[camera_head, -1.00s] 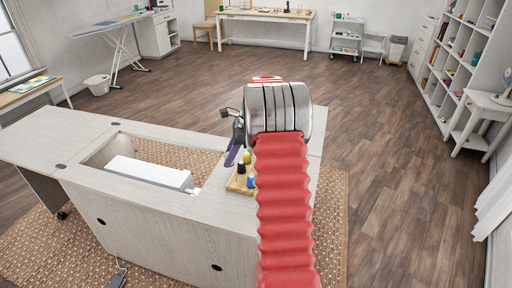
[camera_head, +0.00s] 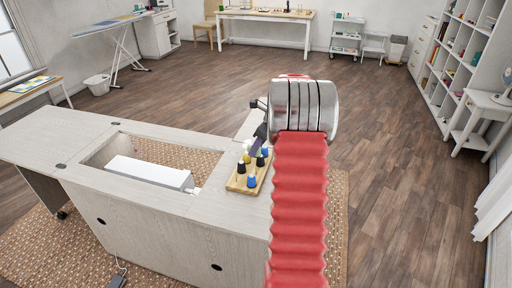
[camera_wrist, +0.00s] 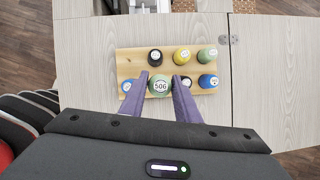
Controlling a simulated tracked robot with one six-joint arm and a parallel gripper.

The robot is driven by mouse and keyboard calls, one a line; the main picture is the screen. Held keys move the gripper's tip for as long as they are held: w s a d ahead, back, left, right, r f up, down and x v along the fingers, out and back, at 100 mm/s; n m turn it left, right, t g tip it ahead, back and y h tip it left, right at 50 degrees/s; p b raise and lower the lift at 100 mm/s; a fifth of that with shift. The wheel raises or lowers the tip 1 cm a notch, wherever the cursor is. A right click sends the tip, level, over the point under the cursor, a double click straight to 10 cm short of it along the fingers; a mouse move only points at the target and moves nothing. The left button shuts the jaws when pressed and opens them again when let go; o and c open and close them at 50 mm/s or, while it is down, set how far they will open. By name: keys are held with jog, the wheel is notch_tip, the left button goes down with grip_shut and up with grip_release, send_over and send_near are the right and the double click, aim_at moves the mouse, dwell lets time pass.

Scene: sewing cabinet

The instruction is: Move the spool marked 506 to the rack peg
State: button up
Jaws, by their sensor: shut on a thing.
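In the wrist view, my gripper (camera_wrist: 160,82) is shut on the green spool marked 506 (camera_wrist: 160,87), one purple finger on each side of it. The spool is over the near row of the wooden rack (camera_wrist: 122,70); I cannot tell how far above the board it is. The rack holds several other spools: black (camera_wrist: 155,57), yellow (camera_wrist: 182,57), green (camera_wrist: 207,55) and blue (camera_wrist: 207,81). The far left corner of the rack shows no spool. In the head view, the rack (camera_head: 236,185) is left of my arm and the held spool is not clear.
The rack stands on the pale sewing cabinet (camera_head: 215,205). Left of it is a recess with a white machine bed (camera_head: 150,173). Cabinet top around the rack is clear.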

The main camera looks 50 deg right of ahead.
aim_at(257, 156)
jog(key=shift+f, duration=2.1)
jog(key=shift+f, duration=2.2)
jog(key=o, duration=1.1)
jog(key=v, duration=1.3)
jog(key=shift+s+r, duration=0.2)
jog(key=shift+r, duration=0.1)
